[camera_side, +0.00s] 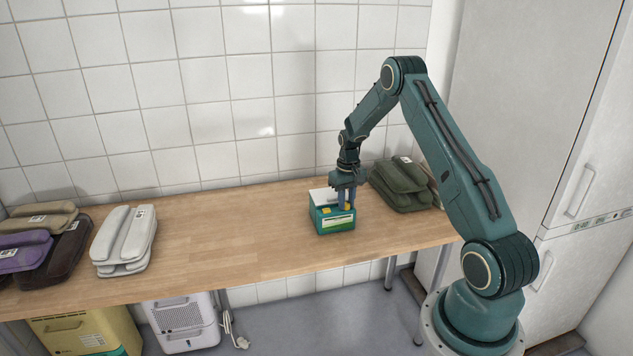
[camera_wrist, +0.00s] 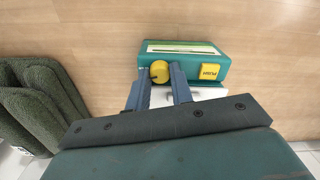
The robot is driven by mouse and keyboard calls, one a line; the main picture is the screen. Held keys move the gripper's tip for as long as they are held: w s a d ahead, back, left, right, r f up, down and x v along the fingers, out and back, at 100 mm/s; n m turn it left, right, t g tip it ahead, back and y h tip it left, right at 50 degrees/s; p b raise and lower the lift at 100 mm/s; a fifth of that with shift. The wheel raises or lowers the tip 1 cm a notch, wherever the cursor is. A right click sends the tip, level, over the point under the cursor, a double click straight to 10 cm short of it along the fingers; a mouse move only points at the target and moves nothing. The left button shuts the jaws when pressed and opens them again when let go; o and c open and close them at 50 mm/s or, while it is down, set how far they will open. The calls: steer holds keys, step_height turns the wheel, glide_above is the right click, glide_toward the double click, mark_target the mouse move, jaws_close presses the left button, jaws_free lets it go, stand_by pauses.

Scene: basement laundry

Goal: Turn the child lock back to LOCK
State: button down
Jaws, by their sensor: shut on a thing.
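A small teal box (camera_side: 334,222) with a white top and a white and green label stands on the wooden table. In the wrist view the box (camera_wrist: 190,67) shows a yellow button marked PUSH (camera_wrist: 210,72) at its right and a round yellow knob (camera_wrist: 160,71) with a dark mark at its left. My gripper (camera_wrist: 161,76) has its two blue fingers on either side of the yellow knob, shut on it. In the side view my gripper (camera_side: 346,202) comes down onto the box from above. I cannot read any lock marking near the knob.
Dark green folded bundles (camera_side: 402,184) lie close to the right of the box. A light grey bundle (camera_side: 124,240) and purple, tan and dark brown ones lie at the left. The wooden table (camera_side: 230,235) between is clear. A tiled wall stands behind.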

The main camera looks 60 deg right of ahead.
steer(key=c, duration=1.2)
jaws_free()
steer(key=shift+c, duration=0.2)
steer(key=shift+r, duration=0.1)
step_height(320, 180, up, 14)
